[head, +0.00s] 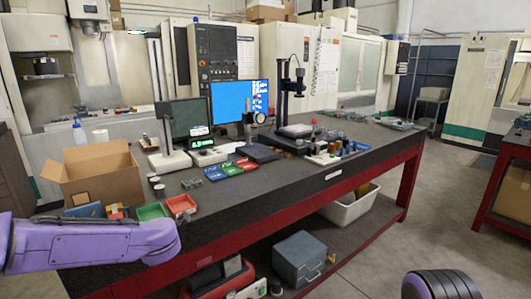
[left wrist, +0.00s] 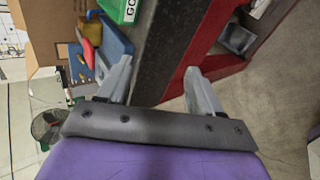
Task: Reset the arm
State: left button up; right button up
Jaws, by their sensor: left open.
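My left arm (head: 90,245) is purple and reaches in from the left in the head view, in front of the workbench's near left end. Its gripper fingers cannot be made out there. In the left wrist view my left gripper (left wrist: 159,66) has its two grey fingers spread wide apart with nothing between them. The dark bench edge and red frame lie beyond the fingers. A dark, purple-ringed part of my right arm (head: 440,285) shows at the bottom right of the head view. My right gripper is not in view.
The workbench (head: 330,185) holds an open cardboard box (head: 95,180), a green tray (head: 152,211), a red tray (head: 181,204), monitors and a microscope-like stand (head: 285,95). A grey bin (head: 300,258) and white tub (head: 350,207) are below. Floor at right is clear.

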pick_arm(q)
jog(key=s+d+f+m+h, duration=0.1)
jog(key=s+d+f+m, duration=0.1)
jog(key=s+f+m, duration=0.65)
jog(key=s+d+f+m+h, duration=0.15)
jog(key=s+f+m, duration=0.25)
jog(key=f, duration=0.9)
jog(key=s+a+f+m+g, duration=0.1)
jog(key=s+f+m, duration=0.3)
jog(key=s, duration=0.9)
jog(key=s+a+f+m+g, duration=0.1)
jog(key=s+f+m+g, duration=0.2)
jog(key=s+f, duration=0.4)
jog(key=s+m, duration=0.1)
jog(key=s, duration=0.6)
jog(key=shift+a+f+h, duration=0.3)
jog(key=shift+h, duration=0.05)
